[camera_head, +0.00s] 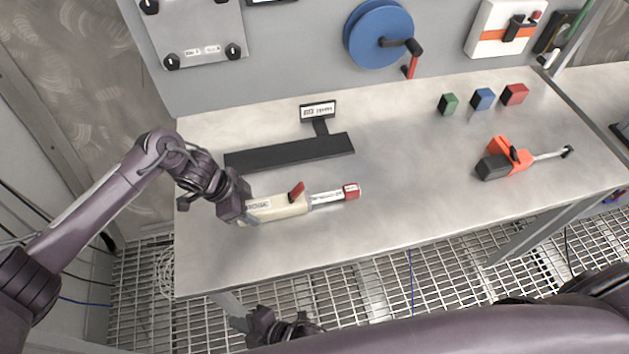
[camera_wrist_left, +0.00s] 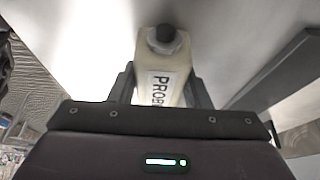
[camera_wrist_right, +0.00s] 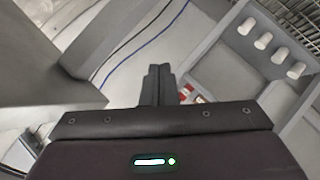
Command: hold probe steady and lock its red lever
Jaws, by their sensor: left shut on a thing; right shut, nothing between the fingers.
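The probe (camera_head: 282,208) is a cream body with a "PROBE" label, a clear and metal barrel and a red tip, lying along the left part of the table. Its red lever (camera_head: 297,191) stands up from the top of the body at a tilt. My left gripper (camera_head: 246,207) is shut on the rear end of the probe; in the left wrist view the cream body (camera_wrist_left: 165,75) sits between the fingers. My right gripper (camera_head: 272,330) is below the table's front edge, away from the probe. In the right wrist view its fingers (camera_wrist_right: 157,84) are together and empty.
A black rack (camera_head: 290,151) with a label sign lies behind the probe. An orange and black tool (camera_head: 507,160) lies at the right, with green, blue and red blocks (camera_head: 483,98) behind. The table's middle is clear. The front edge lies between my right gripper and the probe.

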